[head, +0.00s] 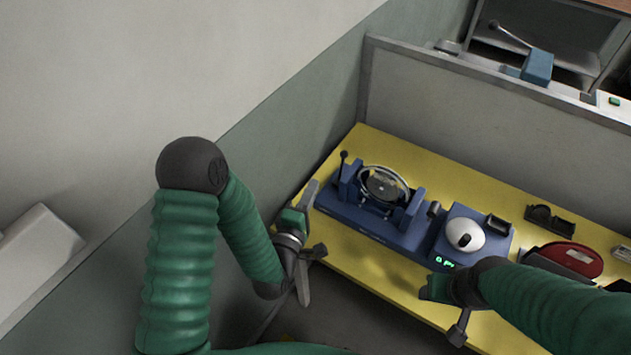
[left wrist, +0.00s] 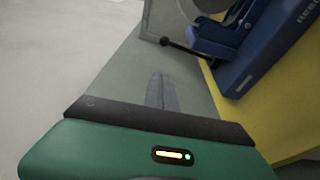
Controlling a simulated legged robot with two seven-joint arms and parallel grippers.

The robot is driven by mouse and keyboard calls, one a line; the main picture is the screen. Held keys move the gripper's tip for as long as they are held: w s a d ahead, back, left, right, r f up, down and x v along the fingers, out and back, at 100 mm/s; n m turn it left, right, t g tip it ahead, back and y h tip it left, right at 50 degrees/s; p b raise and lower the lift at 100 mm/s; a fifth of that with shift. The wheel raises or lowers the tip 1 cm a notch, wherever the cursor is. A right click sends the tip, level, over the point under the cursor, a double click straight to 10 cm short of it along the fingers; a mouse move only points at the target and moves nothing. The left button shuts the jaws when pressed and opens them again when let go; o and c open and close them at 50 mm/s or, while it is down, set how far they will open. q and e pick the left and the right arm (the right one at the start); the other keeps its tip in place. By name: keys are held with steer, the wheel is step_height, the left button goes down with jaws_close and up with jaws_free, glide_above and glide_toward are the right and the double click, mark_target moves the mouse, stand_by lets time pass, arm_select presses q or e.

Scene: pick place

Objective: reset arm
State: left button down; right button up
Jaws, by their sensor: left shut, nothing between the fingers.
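My left arm comes in from the left, bent at the dark elbow. Its gripper (head: 310,192) is beside the left edge of the yellow table (head: 345,262), apart from the blue device. In the left wrist view the grey fingers (left wrist: 160,90) are together and hold nothing. My right arm comes in from the right, with its dark wrist and gripper (head: 450,300) over the front part of the table. Its fingers do not show clearly enough to tell their state.
A blue fixture (head: 370,222) with a round metal part (head: 383,186) stands on the table. Beside it are a blue unit with a white dome (head: 465,235), a black tray (head: 550,221) and a red oval object (head: 572,259). A grey partition (head: 440,100) stands behind.

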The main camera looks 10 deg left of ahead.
arm_select(q)
steer(key=s+a+f+m+g+y, duration=0.1)
steer(key=s+a+m+g, duration=0.3)
steer(key=s+m+g, duration=0.3)
steer(key=s+a+f+m+g+y, duration=0.1)
steer(key=s+a+f+m+g, duration=0.1)
steer(key=s+a+m+g, duration=0.3)
steer(key=shift+s+a+f+m+g, duration=0.2)
steer(key=shift+s+m+g, duration=1.3)
steer(key=shift+s+m, duration=1.45)
arm_select(e)
steer(key=shift+a+r, duration=0.2)
steer(key=shift+a, duration=0.9)
arm_select(q)
steer(key=shift+s+d+r+n, duration=0.1)
steer(key=shift+s+d+n, duration=0.15)
steer(key=shift+s+n, duration=0.2)
arm_select(e)
steer(key=shift+d, duration=0.25)
